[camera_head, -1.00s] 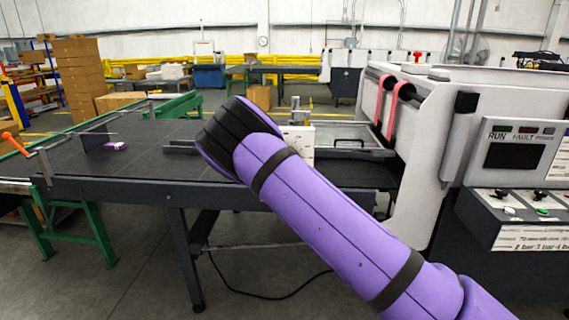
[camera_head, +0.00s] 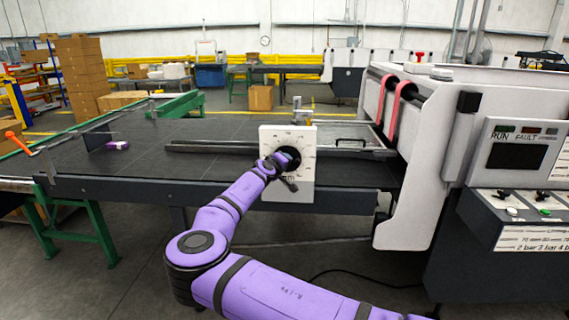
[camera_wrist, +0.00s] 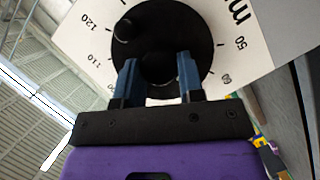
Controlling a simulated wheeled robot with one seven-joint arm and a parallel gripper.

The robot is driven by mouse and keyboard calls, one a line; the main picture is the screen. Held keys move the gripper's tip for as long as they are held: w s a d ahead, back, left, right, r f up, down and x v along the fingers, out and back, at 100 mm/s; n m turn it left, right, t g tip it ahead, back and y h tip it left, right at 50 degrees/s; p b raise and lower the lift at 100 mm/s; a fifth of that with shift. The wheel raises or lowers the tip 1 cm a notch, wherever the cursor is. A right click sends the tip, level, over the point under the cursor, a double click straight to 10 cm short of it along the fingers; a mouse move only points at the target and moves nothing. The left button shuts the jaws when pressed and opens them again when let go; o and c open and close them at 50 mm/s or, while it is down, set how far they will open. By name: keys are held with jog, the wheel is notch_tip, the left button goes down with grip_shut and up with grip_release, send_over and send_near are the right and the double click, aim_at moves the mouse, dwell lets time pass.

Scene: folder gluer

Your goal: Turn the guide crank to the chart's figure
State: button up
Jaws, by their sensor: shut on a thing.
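The guide crank is a black round disc (camera_wrist: 195,30) on a white dial plate (camera_wrist: 85,55) with figures around it; 120, 110, 50 and 60 show in the wrist view. A small black knob (camera_wrist: 124,29) stands off-centre on the disc, near 120. My gripper (camera_wrist: 158,76) is shut on the dark round hub at the disc's middle, a blue finger on each side. In the head view the dial plate (camera_head: 304,135) faces me on the table's front edge, and my gripper (camera_head: 275,165) covers part of the crank. I cannot make out a pointer.
A dark table (camera_head: 180,165) carries a metal rail and a small purple-white box (camera_head: 117,145). At right stands the white machine (camera_head: 422,175) with red belts and a control panel (camera_head: 515,150); printed strips below it are too small to read fully. An orange-handled lever (camera_head: 18,142) is at left.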

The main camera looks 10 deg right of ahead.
jog(key=n, duration=0.1)
jog(key=n+h, duration=0.1)
jog(key=n, duration=0.2)
jog(key=shift+f+t+h, duration=0.25)
jog(key=shift+t+h, duration=0.15)
dwell(0.4)
jog(key=o, duration=0.9)
jog(key=v, duration=1)
jog(key=shift+s+a+f, duration=0.1)
jog(key=shift+s+a, duration=0.1)
jog(key=shift+s, duration=0.15)
